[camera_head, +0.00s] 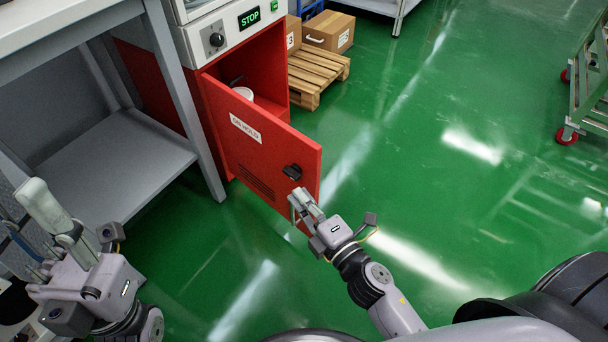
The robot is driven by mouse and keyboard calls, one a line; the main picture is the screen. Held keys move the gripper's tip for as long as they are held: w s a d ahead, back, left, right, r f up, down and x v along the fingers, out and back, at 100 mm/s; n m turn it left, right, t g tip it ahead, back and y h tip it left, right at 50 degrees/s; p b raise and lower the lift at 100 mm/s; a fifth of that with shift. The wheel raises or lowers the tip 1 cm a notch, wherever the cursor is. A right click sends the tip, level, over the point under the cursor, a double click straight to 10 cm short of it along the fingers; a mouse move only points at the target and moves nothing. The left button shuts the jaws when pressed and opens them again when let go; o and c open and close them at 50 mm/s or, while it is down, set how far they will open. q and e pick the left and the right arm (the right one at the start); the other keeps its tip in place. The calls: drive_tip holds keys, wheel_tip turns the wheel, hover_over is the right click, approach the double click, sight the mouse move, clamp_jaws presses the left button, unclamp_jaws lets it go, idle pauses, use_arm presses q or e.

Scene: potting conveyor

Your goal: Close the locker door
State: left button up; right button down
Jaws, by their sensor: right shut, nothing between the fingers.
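The red locker door (258,150) stands partly open, swung out from the red locker cabinet (262,70). It has a white label, slots low down and a black handle (292,172) near its free edge. Inside the locker a white round item (243,93) shows above the door's top edge; the rest of the inside is mostly hidden. My right gripper (299,202) is shut and empty, just below the handle at the door's lower free corner. I cannot tell whether it touches the door.
A grey workbench with a lower shelf (125,165) stands left of the locker, its leg close to the hinge side. A wooden pallet (317,72) and cardboard boxes (330,30) are behind. The green floor between is clear.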

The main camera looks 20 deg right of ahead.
sight(304, 176)
drive_tip(key=shift+w+d, duration=0.4)
drive_tip(key=shift+w, duration=0.6)
drive_tip(key=shift+w+d, duration=0.4)
drive_tip(key=shift+w, duration=0.55)
drive_tip(key=shift+w+d, duration=0.4)
drive_tip(key=shift+w, duration=0.6)
